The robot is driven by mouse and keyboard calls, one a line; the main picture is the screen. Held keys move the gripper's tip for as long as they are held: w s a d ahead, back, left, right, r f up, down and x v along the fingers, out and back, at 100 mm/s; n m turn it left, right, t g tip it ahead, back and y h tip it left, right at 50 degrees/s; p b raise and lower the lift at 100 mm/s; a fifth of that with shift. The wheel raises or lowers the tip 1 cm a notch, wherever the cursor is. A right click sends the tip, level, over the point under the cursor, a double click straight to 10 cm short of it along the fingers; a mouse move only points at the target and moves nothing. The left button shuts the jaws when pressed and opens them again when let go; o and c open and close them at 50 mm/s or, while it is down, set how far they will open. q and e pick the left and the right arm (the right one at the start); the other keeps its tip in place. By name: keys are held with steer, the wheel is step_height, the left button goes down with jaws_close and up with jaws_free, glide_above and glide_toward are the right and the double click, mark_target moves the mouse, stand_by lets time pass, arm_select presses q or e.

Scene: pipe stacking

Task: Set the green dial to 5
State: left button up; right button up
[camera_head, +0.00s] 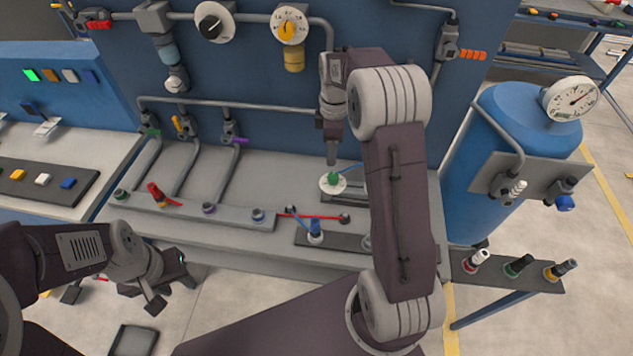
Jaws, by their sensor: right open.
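The green dial (333,178) is a white round plate with a green knob in its centre, lying face up on the grey bench. Its markings are too small to read. My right gripper (332,158) points straight down just above the green knob, its fingers seen nearly edge-on. It is open, and I cannot tell whether the fingers touch or straddle the knob. My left gripper (172,294) hangs at the lower left, in front of the bench, with its fingers apart and empty.
A black-knobbed dial (211,26) and an orange-knobbed dial (287,29) are on the blue back panel. A red lever (312,216) and a blue valve (315,228) sit just in front of the green dial. A blue tank (510,140) with a gauge stands at right.

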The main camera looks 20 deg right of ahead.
mark_target(333, 176)
steer(key=f, duration=0.7)
steer(key=d+f, duration=0.1)
steer(key=f, duration=0.2)
steer(key=shift+s+f, duration=0.2)
steer(key=shift+s, duration=0.05)
jaws_close()
